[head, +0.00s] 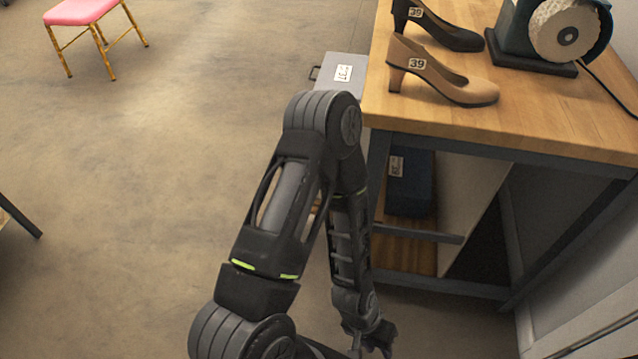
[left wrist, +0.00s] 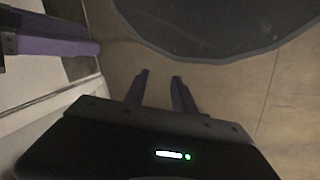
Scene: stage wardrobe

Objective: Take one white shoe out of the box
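No white shoe shows in either view. A grey box (head: 345,68) with a white label and a side handle is partly visible left of the wooden table, partly hidden by my arm. A dark blue box (head: 410,185) with a label stands on the shelf under the table. I cannot tell which box holds white shoes. My left gripper (head: 372,342) is low near the bottom edge of the head view, in front of the table. In the left wrist view its two fingers (left wrist: 158,80) are apart with bare floor between them. My right gripper is not seen.
The wooden table (head: 545,118) bears a tan heeled shoe (head: 445,75), a black heeled shoe (head: 450,35) and a machine with a round disc (head: 568,30). A pink-seated chair (head: 80,10) stands far left. The floor (head: 150,190) at left is mostly clear.

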